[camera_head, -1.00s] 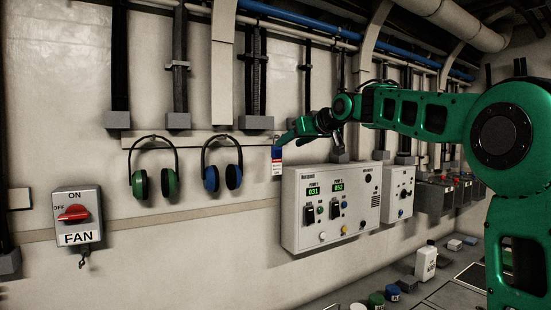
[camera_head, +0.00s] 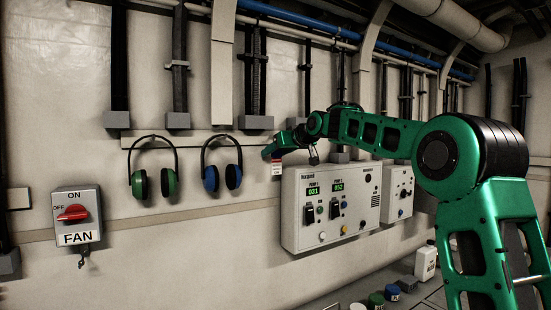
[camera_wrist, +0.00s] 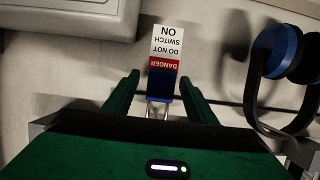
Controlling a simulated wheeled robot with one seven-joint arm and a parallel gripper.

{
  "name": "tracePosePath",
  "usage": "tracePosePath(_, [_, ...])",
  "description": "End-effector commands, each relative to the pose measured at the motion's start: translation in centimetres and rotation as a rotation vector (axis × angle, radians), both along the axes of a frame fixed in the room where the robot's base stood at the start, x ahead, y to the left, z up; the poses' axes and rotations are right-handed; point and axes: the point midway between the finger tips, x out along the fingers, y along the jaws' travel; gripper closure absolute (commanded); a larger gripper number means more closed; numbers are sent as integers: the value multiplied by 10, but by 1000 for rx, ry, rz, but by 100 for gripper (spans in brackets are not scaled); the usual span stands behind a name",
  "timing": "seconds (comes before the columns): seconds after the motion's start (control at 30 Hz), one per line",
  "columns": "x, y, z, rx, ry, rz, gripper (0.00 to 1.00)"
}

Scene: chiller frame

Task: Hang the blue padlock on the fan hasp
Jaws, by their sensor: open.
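The blue padlock (camera_wrist: 160,86) is between the two fingers of my open gripper (camera_wrist: 159,77) in the wrist view, with a visible gap on each side. Its metal shackle points toward my palm. A red and white danger tag (camera_wrist: 166,48) extends from its body. In the head view, my gripper (camera_head: 268,153) is at the wall left of the pump panel and hides the padlock's body; the tag (camera_head: 276,168) shows below it. The fan hasp (camera_head: 84,251) hangs under the grey fan switch box (camera_head: 91,201), whose red handle points toward OFF.
Green earmuffs (camera_head: 153,183) and blue earmuffs (camera_head: 222,178) hang on the wall between the gripper and the fan switch. The pump panel (camera_head: 335,215) is just right of the gripper. The wall below the earmuffs is clear.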

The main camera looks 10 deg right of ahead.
Motion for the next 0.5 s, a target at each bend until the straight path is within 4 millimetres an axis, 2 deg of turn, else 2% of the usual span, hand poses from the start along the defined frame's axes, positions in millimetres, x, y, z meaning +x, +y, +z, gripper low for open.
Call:
tracePosePath(0.2, [0, 0, 0, 0, 0, 0, 51])
tracePosePath(0.4, [0, 0, 0, 0, 0, 0, 98])
tracePosePath(0.5, [0, 0, 1, -1, -1, -1, 98])
